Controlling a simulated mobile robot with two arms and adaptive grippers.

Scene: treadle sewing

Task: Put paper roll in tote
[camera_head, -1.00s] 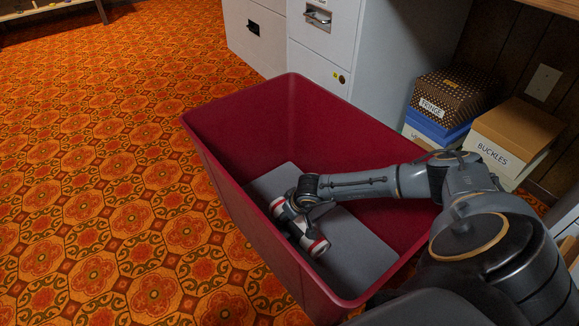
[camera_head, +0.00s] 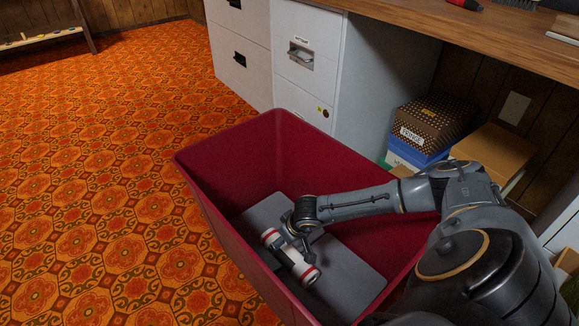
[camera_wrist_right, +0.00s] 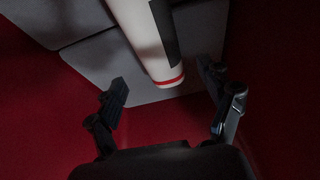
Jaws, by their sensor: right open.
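The paper roll (camera_head: 291,257) is white with red-banded ends and a dark patch. It lies inside the dark red tote (camera_head: 225,215), over the grey bottom panels (camera_head: 350,272). My right gripper (camera_head: 303,238) reaches down into the tote, just beside and above the roll. In the right wrist view the roll (camera_wrist_right: 148,38) points in from the top, its near end ahead of my right gripper (camera_wrist_right: 168,88). The fingers are spread wide, with visible gaps to the roll on both sides. My left gripper is not in view.
The tote stands on orange patterned carpet (camera_head: 90,200), open at left. White filing cabinets (camera_head: 305,60) stand behind it. A wooden worktop (camera_head: 440,30) is at upper right, with a dotted box (camera_head: 432,122) and a tan box (camera_head: 495,150) under it.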

